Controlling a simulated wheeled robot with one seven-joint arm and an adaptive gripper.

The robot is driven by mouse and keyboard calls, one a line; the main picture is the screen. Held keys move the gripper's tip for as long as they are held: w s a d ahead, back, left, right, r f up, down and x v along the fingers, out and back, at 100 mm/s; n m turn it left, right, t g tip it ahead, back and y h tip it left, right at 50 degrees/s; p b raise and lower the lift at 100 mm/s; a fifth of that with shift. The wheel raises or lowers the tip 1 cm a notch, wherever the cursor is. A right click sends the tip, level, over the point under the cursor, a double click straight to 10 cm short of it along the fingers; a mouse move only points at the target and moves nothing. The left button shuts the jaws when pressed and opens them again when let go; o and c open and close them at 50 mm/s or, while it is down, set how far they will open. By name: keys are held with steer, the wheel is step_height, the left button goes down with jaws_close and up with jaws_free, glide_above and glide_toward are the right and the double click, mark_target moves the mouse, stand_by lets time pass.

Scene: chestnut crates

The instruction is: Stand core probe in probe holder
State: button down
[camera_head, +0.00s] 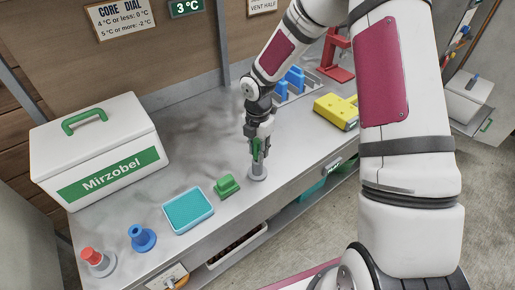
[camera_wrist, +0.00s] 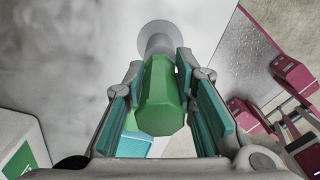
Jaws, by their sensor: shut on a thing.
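My gripper (camera_head: 258,148) is shut on the green handle of the core probe (camera_head: 256,152). In the wrist view the green eight-sided handle (camera_wrist: 160,95) sits between the teal pads of my gripper (camera_wrist: 160,90). The probe looks roughly upright, over a grey probe holder (camera_head: 258,174) with a round base on the steel bench. The holder also shows beyond the handle in the wrist view (camera_wrist: 155,35). The probe's lower end is hidden, so I cannot tell how deep it sits in the holder.
A green block (camera_head: 227,187) and a teal tray (camera_head: 188,209) lie left of the holder. A blue piece (camera_head: 142,238), a red-topped piece (camera_head: 97,261) and a white cool box (camera_head: 100,150) stand farther left. A yellow object (camera_head: 337,111) lies right. The bench's front edge is close.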

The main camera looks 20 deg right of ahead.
steer(key=shift+f, duration=0.7)
steer(key=c, duration=1.2)
jaws_free()
steer(key=shift+c, duration=0.2)
step_height(320, 180, up, 12)
